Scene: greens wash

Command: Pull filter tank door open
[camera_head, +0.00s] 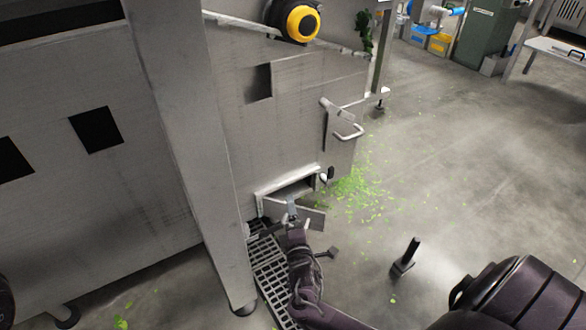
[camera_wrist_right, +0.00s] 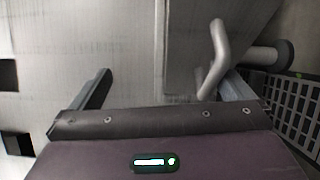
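The filter tank door (camera_head: 310,216) is a small grey panel low on the steel machine. It stands swung outward below a dark opening (camera_head: 297,187). My right gripper (camera_head: 292,214) is at the door, with its arm coming in from the lower right. In the right wrist view, the fingers of my right gripper (camera_wrist_right: 168,76) are spread wide. A bent metal handle (camera_wrist_right: 217,52) shows close to the right finger, in front of a grey panel (camera_wrist_right: 186,35). I cannot tell whether it touches the finger. My left gripper is not in view.
A floor grate (camera_head: 271,276) lies below the door, beside a steel leg (camera_head: 205,150). A larger bent handle (camera_head: 348,132) juts out above. Green leaf scraps (camera_head: 355,188) litter the floor to the right.

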